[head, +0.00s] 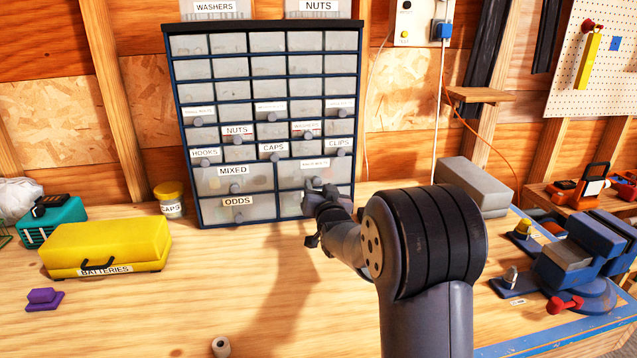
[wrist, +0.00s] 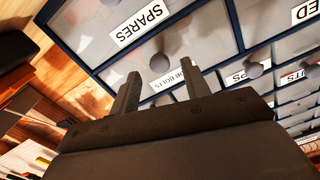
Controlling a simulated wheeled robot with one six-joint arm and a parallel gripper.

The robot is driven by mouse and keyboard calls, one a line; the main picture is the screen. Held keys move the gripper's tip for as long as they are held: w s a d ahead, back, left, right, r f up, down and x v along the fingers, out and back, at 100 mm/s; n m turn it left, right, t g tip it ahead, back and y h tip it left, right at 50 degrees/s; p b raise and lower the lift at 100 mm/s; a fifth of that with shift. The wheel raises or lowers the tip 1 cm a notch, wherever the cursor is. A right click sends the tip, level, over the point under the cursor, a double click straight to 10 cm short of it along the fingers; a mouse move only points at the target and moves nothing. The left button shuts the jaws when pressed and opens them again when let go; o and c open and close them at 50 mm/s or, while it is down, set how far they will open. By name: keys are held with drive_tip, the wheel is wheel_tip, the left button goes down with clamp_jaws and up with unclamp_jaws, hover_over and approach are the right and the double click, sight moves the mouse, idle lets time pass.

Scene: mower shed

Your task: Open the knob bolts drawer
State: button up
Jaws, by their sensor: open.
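The knob bolts drawer (head: 343,178) is a wide, translucent grey drawer at the lower right of the blue-framed cabinet. It looks shut, flush with its neighbours. Its small label shows in the head view, and a partly hidden "B BOLTS" label shows in the wrist view. Its round grey knob (wrist: 160,63) appears between my fingertips in the wrist view. My gripper (wrist: 162,72) is open, with a finger on either side of the knob in the picture. In the head view my gripper (head: 318,192) is at the drawer's front and partly covers it. I cannot tell whether the fingers touch the knob.
The spares drawer (wrist: 105,18) adjoins it, with the mixed drawer (head: 256,180) to its left and the odds drawer (head: 262,208) lower left. A yellow batteries case (head: 105,245) and a caps jar (head: 171,205) stand left. A vise (head: 570,262) is right. The bench front is mostly clear.

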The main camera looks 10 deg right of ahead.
drive_tip(key=shift+w, duration=0.95)
drive_tip(key=shift+c, duration=0.5)
clamp_jaws()
